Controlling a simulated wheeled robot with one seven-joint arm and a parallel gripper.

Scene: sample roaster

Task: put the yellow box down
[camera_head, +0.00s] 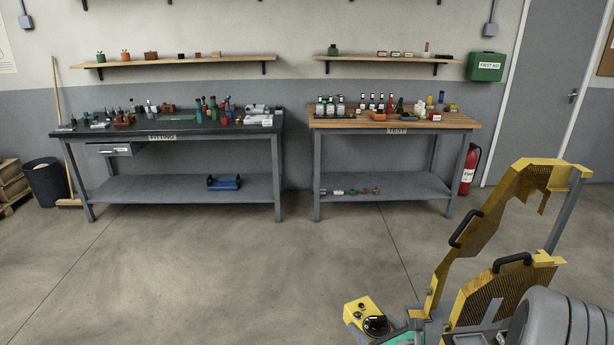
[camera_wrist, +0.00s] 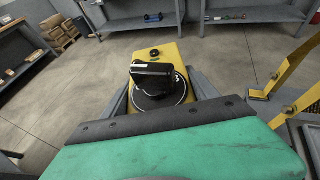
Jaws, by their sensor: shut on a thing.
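The yellow box (camera_head: 356,307) shows at the bottom of the head view, with a large black knob and small round fittings on its face. In the wrist view the yellow box (camera_wrist: 161,53) lies ahead of the green and black wrist casing, with the black knob facing the camera. My gripper (camera_wrist: 158,98) is shut on the box, with grey fingers along its left and right sides. The box appears held out in front of me, well apart from both benches. Its underside and much of its near end are hidden.
A dark-topped bench (camera_head: 120,131) at left and a wood-topped bench (camera_head: 460,121) at right carry many small items. A fire extinguisher (camera_head: 469,168) stands at right.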

